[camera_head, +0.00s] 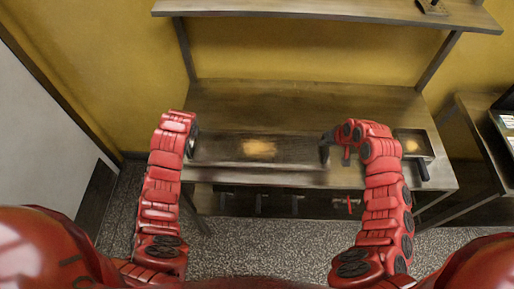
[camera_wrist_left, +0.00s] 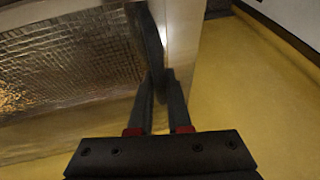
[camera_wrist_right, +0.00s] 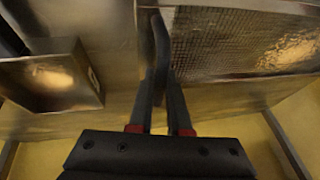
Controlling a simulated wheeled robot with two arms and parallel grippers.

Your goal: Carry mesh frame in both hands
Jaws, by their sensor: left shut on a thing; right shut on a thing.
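The mesh frame (camera_head: 215,151) is a wide, dark rectangular frame with a tan patch near its middle. It is at the front of the worktable in the head view; I cannot tell whether it touches the top. My left gripper (camera_wrist_left: 162,82) is shut on one end of the frame, whose mesh (camera_wrist_left: 75,75) shows in the left wrist view. In the head view the left fingers are mostly hidden by my arm. My right gripper (camera_head: 325,151) is shut on the other end, and the mesh (camera_wrist_right: 212,42) shows beside its fingers in the right wrist view.
A small metal tray (camera_wrist_right: 88,72) with tan contents sits on the worktable (camera_head: 290,100), right of my right gripper. A shelf (camera_head: 330,12) crosses above the back. Another table (camera_head: 470,125) stands at the right. The tabletop behind the frame is clear.

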